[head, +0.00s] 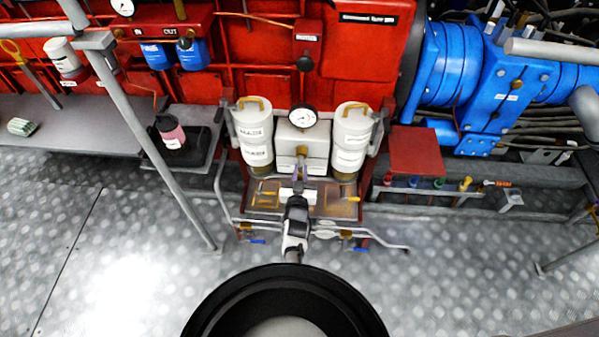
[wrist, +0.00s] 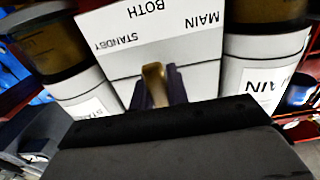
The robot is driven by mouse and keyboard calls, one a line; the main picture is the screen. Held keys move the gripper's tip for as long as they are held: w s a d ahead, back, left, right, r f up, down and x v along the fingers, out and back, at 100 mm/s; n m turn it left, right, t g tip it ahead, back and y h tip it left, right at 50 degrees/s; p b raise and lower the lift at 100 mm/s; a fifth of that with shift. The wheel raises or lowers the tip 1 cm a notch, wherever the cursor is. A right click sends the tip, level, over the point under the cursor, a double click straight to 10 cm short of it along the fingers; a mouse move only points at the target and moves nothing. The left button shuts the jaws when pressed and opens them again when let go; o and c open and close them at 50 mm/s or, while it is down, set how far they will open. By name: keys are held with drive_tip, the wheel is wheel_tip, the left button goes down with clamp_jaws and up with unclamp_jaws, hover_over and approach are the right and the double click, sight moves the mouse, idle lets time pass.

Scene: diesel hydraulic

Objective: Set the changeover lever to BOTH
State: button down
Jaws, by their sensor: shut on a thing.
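The changeover lever (wrist: 154,84) is a brass-coloured handle on the front of a white box (wrist: 102,26) marked STANDBY, BOTH and MAIN. In the wrist view it stands below the BOTH mark, which appears upside down; its exact setting is hard to tell. My gripper (wrist: 158,90) is shut on the lever, one dark finger on each side. In the head view my gripper (head: 300,172) reaches up to the lever (head: 301,152) at the box front, below a round gauge (head: 302,117). The lever's lower end is hidden by my gripper.
White canisters with brass handles stand close on the left (head: 254,135) and right (head: 349,140) of the box. A drip tray (head: 335,200) with pipes and small blue-handled valves lies below. A slanted grey post (head: 150,140) stands to the left. The plate floor in front is clear.

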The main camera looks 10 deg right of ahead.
drive_tip(key=shift+r, duration=0.1)
drive_tip(key=c, duration=1.4)
unclamp_jaws()
drive_tip(key=shift+o, duration=0.2)
drive_tip(key=shift+s, duration=0.1)
